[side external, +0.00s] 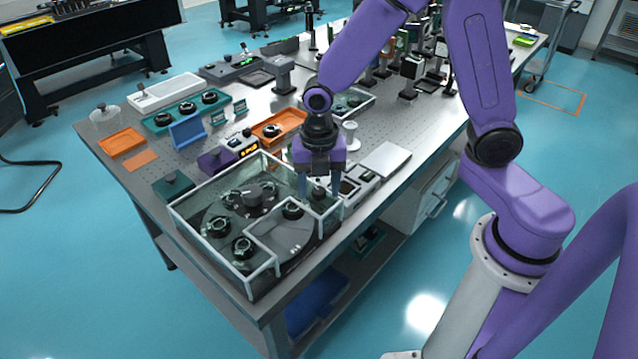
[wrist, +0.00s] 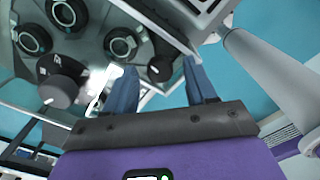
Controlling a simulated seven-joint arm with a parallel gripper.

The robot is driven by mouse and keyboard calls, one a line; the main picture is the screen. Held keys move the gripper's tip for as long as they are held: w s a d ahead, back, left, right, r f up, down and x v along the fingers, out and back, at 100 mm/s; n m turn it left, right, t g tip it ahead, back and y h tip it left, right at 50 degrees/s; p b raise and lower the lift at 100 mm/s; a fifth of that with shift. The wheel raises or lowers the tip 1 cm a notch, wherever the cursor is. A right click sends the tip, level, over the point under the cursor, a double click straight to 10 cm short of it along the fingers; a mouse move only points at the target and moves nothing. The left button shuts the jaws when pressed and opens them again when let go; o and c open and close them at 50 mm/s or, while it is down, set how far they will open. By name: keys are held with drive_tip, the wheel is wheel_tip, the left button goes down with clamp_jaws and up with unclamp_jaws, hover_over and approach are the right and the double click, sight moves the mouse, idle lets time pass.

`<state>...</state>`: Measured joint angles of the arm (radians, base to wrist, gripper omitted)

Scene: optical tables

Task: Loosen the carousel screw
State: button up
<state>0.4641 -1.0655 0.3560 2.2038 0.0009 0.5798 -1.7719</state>
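The carousel (side external: 215,209) is a dark round plate with several black ringed holders, inside a clear-walled box (side external: 192,232) at the table's near corner. A black knob (side external: 257,199) stands at its middle; it seems to be the large dark knob (wrist: 60,88) left of my fingers in the wrist view. I cannot tell for sure which part is the screw. My gripper (side external: 320,192) points down over the box's back right side. In the wrist view my gripper (wrist: 160,68) has its blue fingers apart, with a small dark round part (wrist: 160,69) seen between them, apparently untouched.
The box's pale upper rim (side external: 205,252) stands around the carousel, close to my fingers. An orange tray (side external: 280,127), a purple device (side external: 216,160) and a grey flat plate (side external: 386,159) lie behind. Optical mounts crowd the table's far end.

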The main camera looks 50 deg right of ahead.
clamp_jaws()
